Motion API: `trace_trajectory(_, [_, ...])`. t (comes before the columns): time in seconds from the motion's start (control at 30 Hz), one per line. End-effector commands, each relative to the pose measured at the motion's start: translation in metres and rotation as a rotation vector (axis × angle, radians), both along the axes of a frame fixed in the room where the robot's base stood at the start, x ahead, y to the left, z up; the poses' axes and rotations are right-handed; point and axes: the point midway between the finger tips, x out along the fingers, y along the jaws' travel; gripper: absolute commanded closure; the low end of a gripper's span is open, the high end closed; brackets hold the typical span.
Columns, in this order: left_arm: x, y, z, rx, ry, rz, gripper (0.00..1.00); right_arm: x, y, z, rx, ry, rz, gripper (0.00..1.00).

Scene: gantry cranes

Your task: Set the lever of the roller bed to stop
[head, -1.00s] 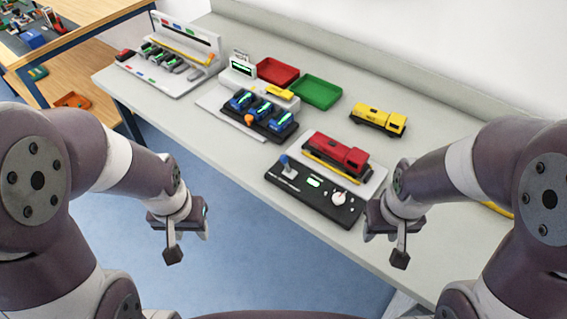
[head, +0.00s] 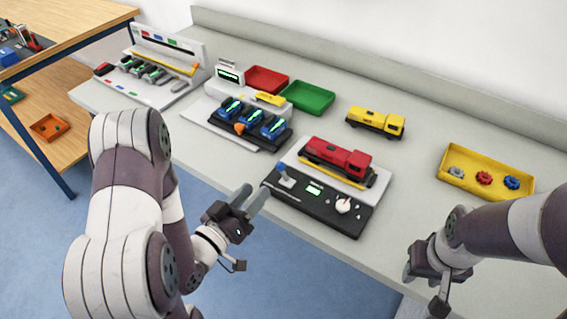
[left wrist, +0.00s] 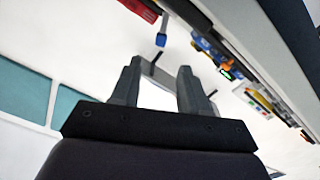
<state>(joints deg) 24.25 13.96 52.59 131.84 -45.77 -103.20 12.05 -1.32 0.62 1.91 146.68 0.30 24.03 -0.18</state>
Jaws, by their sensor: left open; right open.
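The roller bed is a light plate (head: 383,178) bearing a red locomotive (head: 338,159), with a black control panel (head: 325,211) on its near side. The panel has a blue-topped lever (head: 284,174) at its left end, a small green display and a white knob (head: 343,205). My left gripper (head: 255,194) is open and empty, just left of and short of the lever, not touching it. In the left wrist view the blue lever top (left wrist: 161,40) shows beyond the two open fingers (left wrist: 158,78). My right gripper (head: 412,265) is open and empty near the table's front edge.
A yellow tray (head: 463,183) with several knobs lies at the right. A yellow wagon (head: 376,122), a green tray (head: 309,98) and a red tray (head: 267,80) stand behind. A station with blue units (head: 250,118) is at the left. Bare tabletop lies right of the roller bed.

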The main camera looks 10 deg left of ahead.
Motion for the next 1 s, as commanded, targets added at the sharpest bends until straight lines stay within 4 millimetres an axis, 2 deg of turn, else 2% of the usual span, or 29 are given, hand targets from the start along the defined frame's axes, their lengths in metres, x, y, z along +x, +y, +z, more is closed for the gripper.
trace_trajectory(0.2, [0.054,-0.022,0.002,0.002,-0.003,-0.006,0.55,0.0,0.0,0.009,0.0,0.0,0.0,0.57])
trace_trajectory(0.4, [0.088,-0.033,0.001,0.002,0.001,-0.002,0.55,0.0,0.0,0.012,0.0,0.0,0.0,0.57])
trace_trajectory(0.6, [0.102,-0.038,0.0,0.003,0.001,0.0,0.55,0.0,0.0,0.013,0.0,0.0,0.0,0.57])
trace_trajectory(0.83, [0.102,-0.038,0.0,0.003,0.001,0.0,0.55,0.0,0.0,0.013,0.0,0.0,0.0,0.57])
trace_trajectory(0.97, [0.102,-0.038,0.0,0.003,0.002,0.001,0.98,0.0,0.0,0.013,0.0,0.0,0.0,0.57])
trace_trajectory(1.0, [0.102,-0.038,0.0,0.003,0.002,0.001,1.0,0.0,0.0,0.013,0.0,0.0,0.0,0.57])
